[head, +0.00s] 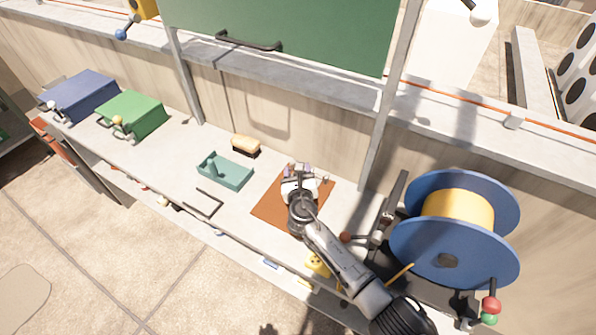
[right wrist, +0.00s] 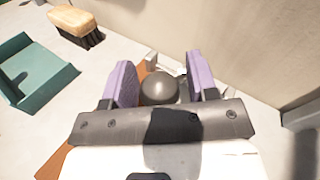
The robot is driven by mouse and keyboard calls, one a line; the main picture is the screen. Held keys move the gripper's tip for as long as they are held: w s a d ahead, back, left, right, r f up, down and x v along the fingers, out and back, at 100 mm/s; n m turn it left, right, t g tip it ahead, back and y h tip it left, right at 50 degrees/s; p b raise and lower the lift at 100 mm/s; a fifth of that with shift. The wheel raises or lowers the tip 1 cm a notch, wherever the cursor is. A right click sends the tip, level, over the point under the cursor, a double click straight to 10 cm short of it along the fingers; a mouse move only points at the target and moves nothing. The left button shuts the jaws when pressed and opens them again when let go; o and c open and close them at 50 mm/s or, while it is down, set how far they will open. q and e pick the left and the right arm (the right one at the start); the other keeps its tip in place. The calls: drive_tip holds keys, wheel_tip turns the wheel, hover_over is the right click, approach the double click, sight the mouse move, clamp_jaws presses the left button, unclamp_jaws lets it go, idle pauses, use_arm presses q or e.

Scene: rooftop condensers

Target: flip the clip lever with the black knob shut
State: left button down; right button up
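A dark, round black knob (right wrist: 159,88) shows in the right wrist view between the two purple fingertips of my right gripper (right wrist: 160,78). The fingers are apart, with a small gap visible on the knob's right; contact on its left is unclear. The lever under the knob is mostly hidden, with only bits of pale metal showing behind it. In the head view my right gripper (head: 299,172) points down over the back part of an orange-brown mat (head: 270,207) and hides the clip and knob. My left gripper is not in view.
A teal tray (head: 225,171) and a brush (head: 246,146) lie left of the mat. A blue cable reel (head: 440,250) stands to the right. Green (head: 132,114) and blue (head: 80,94) boxes sit far left. A green panel (head: 285,32) hangs above.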

drive_tip(key=shift+o, duration=0.3)
drive_tip(key=shift+r, duration=0.1)
drive_tip(key=shift+s+r+p, duration=0.1)
drive_tip(key=shift+s+p, duration=0.2)
drive_tip(key=s+p, duration=0.1)
drive_tip(key=s, duration=0.2)
drive_tip(key=s+p, duration=0.2)
drive_tip(key=s, duration=0.2)
drive_tip(key=s+r+p, duration=0.1)
drive_tip(key=s, duration=0.3)
drive_tip(key=shift+s+d, duration=0.15)
drive_tip(key=shift+d, duration=0.15)
drive_tip(key=shift+s+p, duration=0.3)
drive_tip(key=shift+s, duration=0.65)
